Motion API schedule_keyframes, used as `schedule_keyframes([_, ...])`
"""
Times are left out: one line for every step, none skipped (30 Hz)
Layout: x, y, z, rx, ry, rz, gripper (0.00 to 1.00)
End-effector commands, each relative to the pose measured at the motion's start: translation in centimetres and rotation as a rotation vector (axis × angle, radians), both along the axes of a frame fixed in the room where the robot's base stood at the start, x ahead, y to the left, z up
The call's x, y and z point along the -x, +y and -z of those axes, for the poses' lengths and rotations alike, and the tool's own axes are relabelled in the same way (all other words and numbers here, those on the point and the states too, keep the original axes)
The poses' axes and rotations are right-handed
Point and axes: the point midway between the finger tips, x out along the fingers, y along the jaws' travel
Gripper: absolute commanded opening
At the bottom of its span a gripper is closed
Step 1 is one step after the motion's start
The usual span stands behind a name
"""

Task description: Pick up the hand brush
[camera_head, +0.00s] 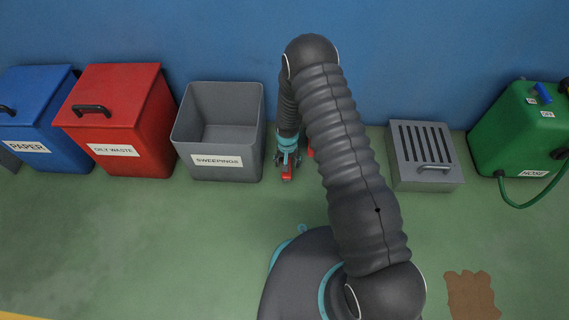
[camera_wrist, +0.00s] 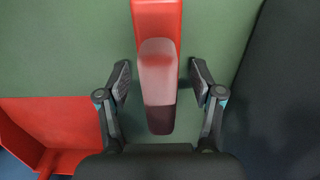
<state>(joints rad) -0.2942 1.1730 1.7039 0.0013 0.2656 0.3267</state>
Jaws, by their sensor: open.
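The hand brush (camera_wrist: 157,15) is red. In the wrist view it runs from the top edge down the middle to a rounded, paler and darker end. My gripper (camera_wrist: 160,83) is open, with one black finger on each side of that end and a visible gap on both sides. I cannot tell how far down the fingers reach relative to the brush. In the head view my gripper (camera_head: 288,160) points down at the floor, and a red part of the brush (camera_head: 287,173) shows just below it. The rest is hidden by my arm.
A red dustpan-like piece (camera_wrist: 70,125) lies at left in the wrist view. The grey sweepings bin (camera_head: 218,165) stands left of my gripper, the red oily-waste bin (camera_head: 120,125) beyond it. A grey slotted box (camera_head: 424,178) stands right. The blue wall (camera_head: 200,40) is behind.

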Motion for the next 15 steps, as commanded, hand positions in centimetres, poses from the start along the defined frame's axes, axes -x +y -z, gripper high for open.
schedule_keyframes([-0.06,0.01,0.20,-0.001,-0.001,0.000,0.67])
schedule_keyframes([-0.07,0.02,0.22,-0.001,-0.002,0.000,0.67])
schedule_keyframes([-0.08,0.01,0.20,-0.001,-0.002,0.000,0.67])
schedule_keyframes([-0.08,0.01,0.18,-0.001,-0.002,0.000,0.67])
schedule_keyframes([-0.07,0.01,0.18,-0.001,-0.002,0.000,0.67])
schedule_keyframes([-0.07,0.01,0.18,-0.001,-0.002,0.000,0.67])
schedule_keyframes([-0.06,0.00,0.18,-0.001,-0.001,0.000,0.64])
schedule_keyframes([-0.06,0.00,0.18,-0.001,-0.001,0.000,0.57])
schedule_keyframes([-0.06,0.00,0.18,-0.001,-0.001,0.000,0.47])
schedule_keyframes([-0.06,0.00,0.18,-0.001,-0.001,0.000,0.39])
schedule_keyframes([-0.06,0.00,0.18,-0.001,-0.001,0.000,0.32])
schedule_keyframes([-0.06,0.00,0.18,-0.001,-0.001,0.000,0.22])
schedule_keyframes([-0.05,0.00,0.18,-0.001,-0.001,0.000,0.14])
schedule_keyframes([-0.05,0.00,0.18,0.000,-0.001,0.000,0.07])
schedule_keyframes([-0.05,0.00,0.18,0.000,-0.001,0.000,0.00])
